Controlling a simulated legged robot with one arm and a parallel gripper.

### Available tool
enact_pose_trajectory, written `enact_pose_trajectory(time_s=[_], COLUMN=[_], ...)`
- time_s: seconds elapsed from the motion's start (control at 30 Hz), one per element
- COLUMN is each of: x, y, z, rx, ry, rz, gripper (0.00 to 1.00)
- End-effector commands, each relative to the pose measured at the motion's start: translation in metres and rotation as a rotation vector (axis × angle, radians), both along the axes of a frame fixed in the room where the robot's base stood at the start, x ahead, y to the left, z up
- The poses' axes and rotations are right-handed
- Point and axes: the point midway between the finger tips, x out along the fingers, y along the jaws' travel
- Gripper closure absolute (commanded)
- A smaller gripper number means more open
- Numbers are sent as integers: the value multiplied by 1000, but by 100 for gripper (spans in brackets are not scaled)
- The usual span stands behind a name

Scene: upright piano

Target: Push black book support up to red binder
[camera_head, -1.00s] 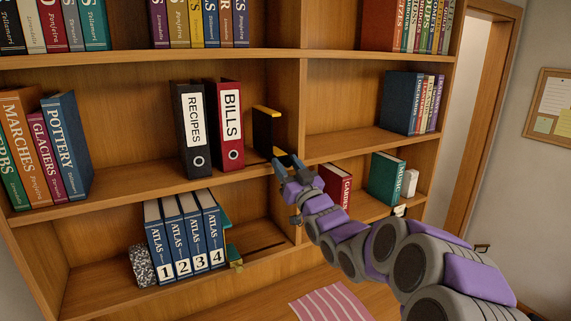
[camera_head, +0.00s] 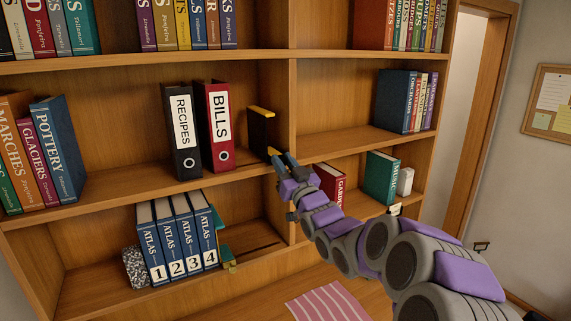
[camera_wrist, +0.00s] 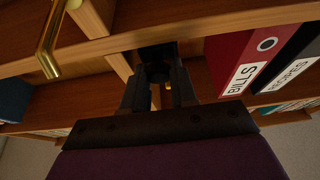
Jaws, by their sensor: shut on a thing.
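The black book support (camera_head: 261,130), with a yellow top edge, stands upright on the middle shelf. The red binder (camera_head: 222,148), labelled BILLS, stands to its left with a narrow gap between them. My gripper (camera_head: 275,157) is at the shelf's front edge, shut on the low front part of the book support. In the wrist view, my gripper (camera_wrist: 158,75) reaches in with the dark support (camera_wrist: 156,53) at its tips. The red binder (camera_wrist: 236,62) is on the right there. The exact contact is dark and partly hidden by the fingers.
A black binder (camera_head: 186,150) labelled RECIPES stands left of the red one. A wooden divider (camera_head: 292,110) rises just right of the support. Atlases (camera_head: 172,250) with a green bookend fill part of the shelf below. A brass handle (camera_wrist: 48,45) shows in the wrist view.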

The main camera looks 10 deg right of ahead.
Motion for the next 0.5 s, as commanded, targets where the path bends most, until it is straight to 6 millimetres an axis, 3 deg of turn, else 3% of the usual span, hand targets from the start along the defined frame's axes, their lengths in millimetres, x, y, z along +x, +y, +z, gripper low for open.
enact_pose_trajectory(time_s=[0.33,0.5], x=[-1,-12], y=[11,47], z=[1,-1], rx=[-8,-8], ry=[-4,-3], rz=[6,13], gripper=[100,100])
